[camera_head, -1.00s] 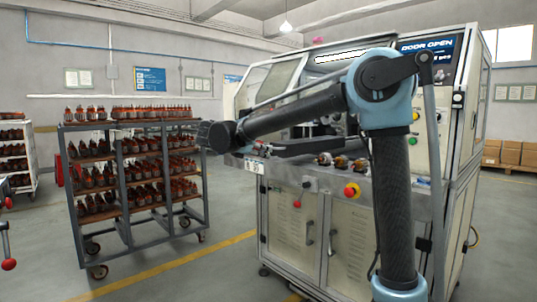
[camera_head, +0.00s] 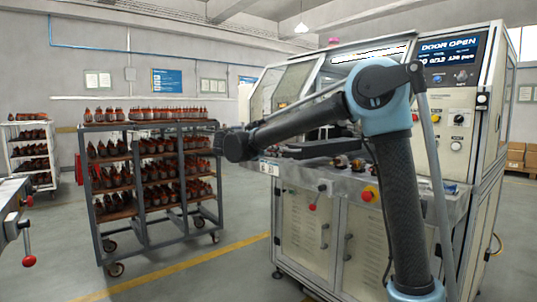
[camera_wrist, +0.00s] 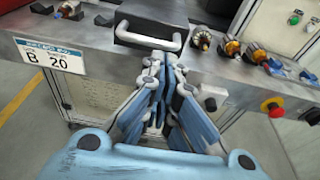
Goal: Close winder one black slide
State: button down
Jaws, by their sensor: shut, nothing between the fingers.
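Winder one is the large pale machine (camera_head: 345,215) at the right in the head view. In the wrist view, a pale U-shaped handle (camera_wrist: 150,42) stands at the machine's grey metal ledge (camera_wrist: 105,43), with a dark surface (camera_wrist: 165,12) behind it that may be the black slide. How far the slide is out I cannot tell. My gripper (camera_wrist: 157,65) is shut and empty, with its blue and grey fingers pointing at the handle from just in front and below. Whether they touch it I cannot tell.
Copper-wound armatures (camera_wrist: 229,46) and a red emergency button (camera_wrist: 272,107) are right of the handle. A white plate marked B 20 (camera_wrist: 57,57) is on the left. A loaded rack trolley (camera_head: 135,228) stands left of the machine, with clear floor between.

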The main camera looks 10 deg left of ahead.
jog(key=shift+x, duration=2.35)
